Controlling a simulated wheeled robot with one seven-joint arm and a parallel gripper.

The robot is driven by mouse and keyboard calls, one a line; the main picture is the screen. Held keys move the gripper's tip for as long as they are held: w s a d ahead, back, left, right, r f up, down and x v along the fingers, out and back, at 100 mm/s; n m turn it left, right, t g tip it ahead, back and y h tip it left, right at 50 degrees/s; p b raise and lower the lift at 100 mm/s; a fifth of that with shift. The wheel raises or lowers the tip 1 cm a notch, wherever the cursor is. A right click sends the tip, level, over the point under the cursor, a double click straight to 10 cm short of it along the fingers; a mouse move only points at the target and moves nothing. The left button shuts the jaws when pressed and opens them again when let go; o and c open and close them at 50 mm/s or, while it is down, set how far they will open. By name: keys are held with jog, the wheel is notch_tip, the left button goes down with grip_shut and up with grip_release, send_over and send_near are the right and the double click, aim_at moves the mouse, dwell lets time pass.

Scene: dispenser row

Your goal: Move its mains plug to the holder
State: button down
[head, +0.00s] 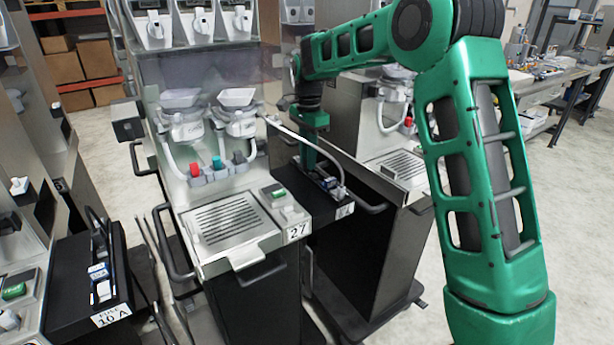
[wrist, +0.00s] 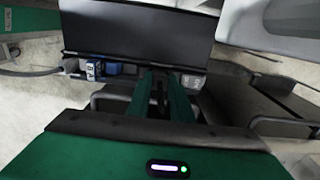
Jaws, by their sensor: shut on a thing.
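My gripper (head: 318,172) reaches down over a black side shelf (head: 325,212) on the right of the dispenser marked 27 (head: 235,215). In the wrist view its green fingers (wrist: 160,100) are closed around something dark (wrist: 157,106). I take this to be the mains plug, but its shape is mostly hidden by the fingers. A grey-white cable (head: 318,152) runs from the dispenser's side, arches over and comes down at the shelf beside the gripper. Small dark and light fittings (head: 330,184) sit on the shelf by the fingertips. I cannot tell which one is the holder, or whether the plug touches it.
Another dispenser (head: 395,165) stands close on the right, and a dark handle (head: 364,206) juts beside the shelf. At lower left is a black shelf labelled fuse 10 A (head: 112,314). Open floor (head: 560,215) lies to the right.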

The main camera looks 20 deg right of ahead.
jog(key=c, duration=1.3)
grip_release()
jog(key=shift+r, duration=3.5)
notch_tip(320, 180, up, 11)
jog(key=shift+f, duration=0.15)
